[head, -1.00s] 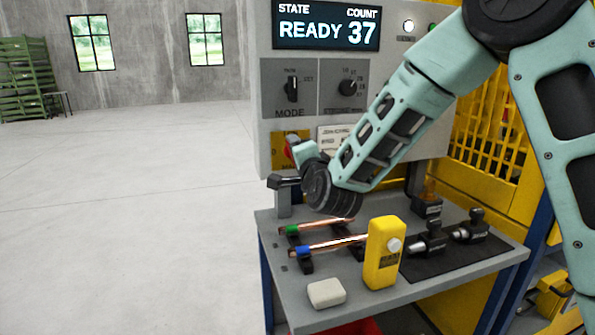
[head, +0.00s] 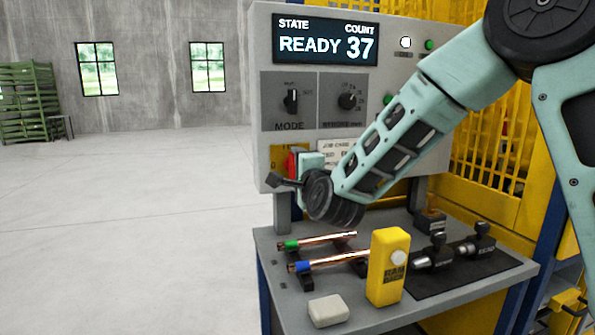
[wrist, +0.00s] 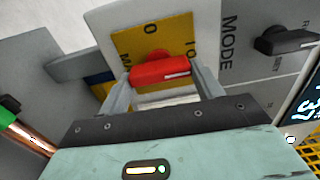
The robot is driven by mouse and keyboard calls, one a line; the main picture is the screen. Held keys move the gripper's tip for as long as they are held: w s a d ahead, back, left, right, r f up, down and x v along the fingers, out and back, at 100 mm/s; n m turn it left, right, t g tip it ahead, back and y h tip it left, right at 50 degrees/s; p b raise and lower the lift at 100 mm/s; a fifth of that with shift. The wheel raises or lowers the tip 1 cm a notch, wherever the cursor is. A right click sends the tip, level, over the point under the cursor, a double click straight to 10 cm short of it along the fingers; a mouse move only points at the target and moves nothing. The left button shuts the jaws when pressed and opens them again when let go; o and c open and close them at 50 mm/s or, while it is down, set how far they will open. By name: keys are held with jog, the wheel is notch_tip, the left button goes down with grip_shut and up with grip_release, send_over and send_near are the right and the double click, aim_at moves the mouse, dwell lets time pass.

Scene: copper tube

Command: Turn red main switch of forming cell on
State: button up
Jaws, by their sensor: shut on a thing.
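The red main switch (wrist: 160,72) sits on a yellow plate (wrist: 150,40) on the control panel, with O and I markings partly visible. In the wrist view my gripper (wrist: 163,80) has its two grey fingers on either side of the red handle, shut on it. In the head view the red switch (head: 292,164) shows as a narrow strip beside my gripper (head: 300,172), with the yellow plate partly hidden behind my wrist. The panel display (head: 325,42) reads READY and COUNT 37.
Below my wrist, the grey bench (head: 290,265) holds copper tubes (head: 325,259) on black rests, a yellow box (head: 388,266), a pale block (head: 328,310) and black fixtures (head: 455,255). The MODE knob (head: 291,101) is above the switch. The floor at left is clear.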

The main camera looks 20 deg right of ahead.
jog(key=shift+d, duration=0.1)
jog(key=o, duration=1)
jog(key=shift+s, duration=0.1)
jog(key=shift+s+b, duration=4)
jog(key=shift+s, duration=4.6)
